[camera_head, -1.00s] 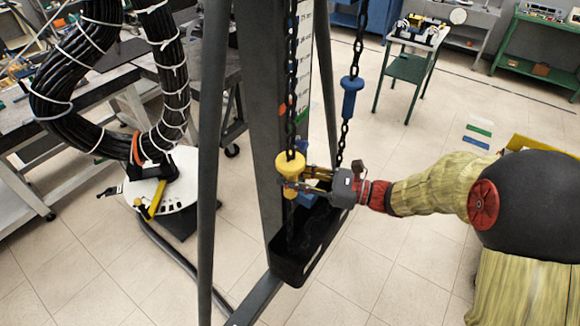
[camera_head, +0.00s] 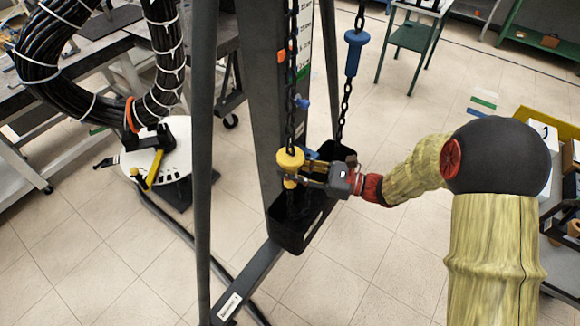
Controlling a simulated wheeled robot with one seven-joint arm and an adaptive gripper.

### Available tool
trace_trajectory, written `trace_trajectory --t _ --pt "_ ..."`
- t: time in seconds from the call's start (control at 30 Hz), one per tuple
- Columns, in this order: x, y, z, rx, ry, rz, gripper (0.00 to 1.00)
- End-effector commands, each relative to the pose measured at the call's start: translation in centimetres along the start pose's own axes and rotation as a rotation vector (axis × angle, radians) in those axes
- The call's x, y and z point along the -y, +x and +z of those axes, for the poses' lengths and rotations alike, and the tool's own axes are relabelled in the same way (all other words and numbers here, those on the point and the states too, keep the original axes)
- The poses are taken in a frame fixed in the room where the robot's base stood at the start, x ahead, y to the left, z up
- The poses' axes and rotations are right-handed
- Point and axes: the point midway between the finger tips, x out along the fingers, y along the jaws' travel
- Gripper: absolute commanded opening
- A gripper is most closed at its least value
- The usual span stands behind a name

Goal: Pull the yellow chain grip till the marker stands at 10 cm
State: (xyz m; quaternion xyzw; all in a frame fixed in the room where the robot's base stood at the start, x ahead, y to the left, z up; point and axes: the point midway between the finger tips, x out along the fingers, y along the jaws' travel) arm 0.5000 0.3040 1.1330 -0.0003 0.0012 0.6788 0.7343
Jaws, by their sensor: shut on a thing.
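The yellow chain grip (camera_head: 290,160) hangs on the dark left-hand chain (camera_head: 292,100), just above the black chain bin. My gripper (camera_head: 295,175) comes in from the right and is shut on the yellow grip; its fingers partly hide the lower part. A blue grip (camera_head: 354,52) sits higher on the right-hand chain. A white scale strip (camera_head: 303,45) runs down the grey post, its upper end out of view. A small orange piece (camera_head: 281,56), perhaps the marker, shows on the post left of the strip. Its reading cannot be made out.
The black bin (camera_head: 290,237) stands under the chains. Grey frame legs (camera_head: 202,170) rise left of the post. A white round plate (camera_head: 160,180) with a yellow-handled tool and a thick black cable bundle (camera_head: 62,65) are left. Open tiled floor lies in front.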

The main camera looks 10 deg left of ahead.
Motion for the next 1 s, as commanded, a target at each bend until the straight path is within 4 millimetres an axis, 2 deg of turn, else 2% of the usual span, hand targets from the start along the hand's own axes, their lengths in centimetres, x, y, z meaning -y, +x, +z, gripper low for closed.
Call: trace_trajectory --t 0.03,0.07,0.37,0.77,0.87,1.0 --pt "-0.1 0.0 -0.1 -0.002 0.004 0.0 0.0" --pt "-0.1 0.0 -0.1 -0.002 0.004 0.0 0.27" --pt "0.0 0.0 0.1 0.001 0.001 0.0 0.44" --pt "0.1 -0.5 0.1 0.002 -0.001 -0.001 0.46" --pt "0.1 -1.8 0.1 0.002 -0.001 -0.003 0.46" --pt "0.2 -4.5 0.1 0.001 -0.001 -0.005 0.46"
